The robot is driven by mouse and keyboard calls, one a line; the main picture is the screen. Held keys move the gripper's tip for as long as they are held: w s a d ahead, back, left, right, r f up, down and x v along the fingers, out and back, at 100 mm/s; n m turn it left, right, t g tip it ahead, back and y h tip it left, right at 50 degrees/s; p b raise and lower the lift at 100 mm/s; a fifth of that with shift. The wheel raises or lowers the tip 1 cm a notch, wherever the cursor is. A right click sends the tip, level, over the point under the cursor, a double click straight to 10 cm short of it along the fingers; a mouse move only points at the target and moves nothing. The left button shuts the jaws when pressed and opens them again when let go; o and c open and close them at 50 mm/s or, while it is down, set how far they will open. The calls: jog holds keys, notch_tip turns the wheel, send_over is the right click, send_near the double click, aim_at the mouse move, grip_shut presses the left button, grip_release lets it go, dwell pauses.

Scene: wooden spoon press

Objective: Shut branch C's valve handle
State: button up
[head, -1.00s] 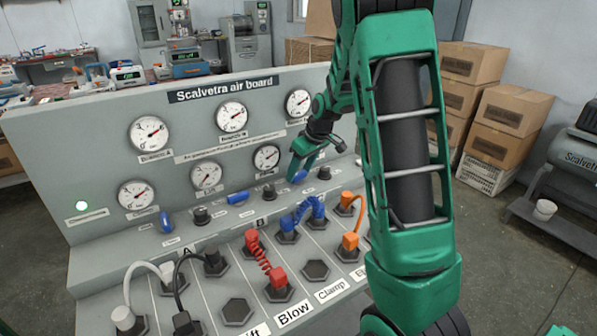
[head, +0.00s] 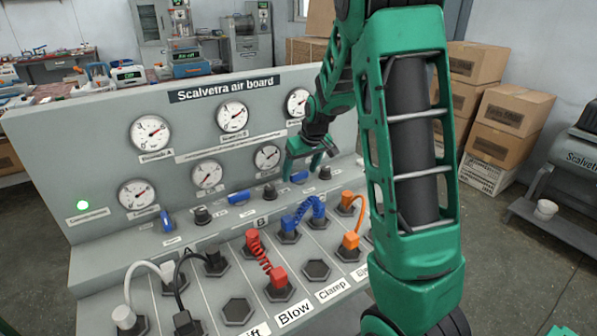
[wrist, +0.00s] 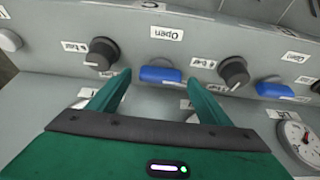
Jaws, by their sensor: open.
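Branch C's valve handle (wrist: 160,75) is a blue bar in the middle of the wrist view. It lies crosswise beside an "Open" label (wrist: 166,33), under the letter C. My gripper (wrist: 160,79) is open, with one green finger near each end of the handle. Neither finger visibly grips it, and the picture does not settle contact. In the head view my gripper (head: 305,172) hangs over the sloped panel at the blue handle (head: 300,177), partly covering it.
Black knobs (wrist: 102,53) (wrist: 233,72) flank the handle. Branch B's blue handle (head: 238,198) lies crosswise too; branch A's (head: 167,220) is turned differently. Gauges (head: 267,157) stand on the upright board behind. Coloured hoses (head: 312,208) loop from the lower panel in front.

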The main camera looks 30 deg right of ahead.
jog(key=shift+r, duration=0.1)
jog(key=v, duration=1)
jog(key=shift+r, duration=0.2)
jog(key=shift+s, duration=0.15)
jog(key=s+a+f+m+g, duration=0.1)
jog(key=s+a+m+g, duration=0.1)
jog(key=s, duration=1.5)
jog(key=s+a+f+m+g, duration=0.1)
jog(key=s+m, duration=0.3)
jog(key=s, duration=1.4)
jog(key=shift+s+a+f+g, duration=0.2)
jog(key=shift+a+f+g, duration=0.25)
jog(key=shift+g, duration=0.35)
jog(key=shift+r, duration=0.1)
jog(key=shift+w+f, duration=0.25)
jog(key=shift+w, duration=0.4)
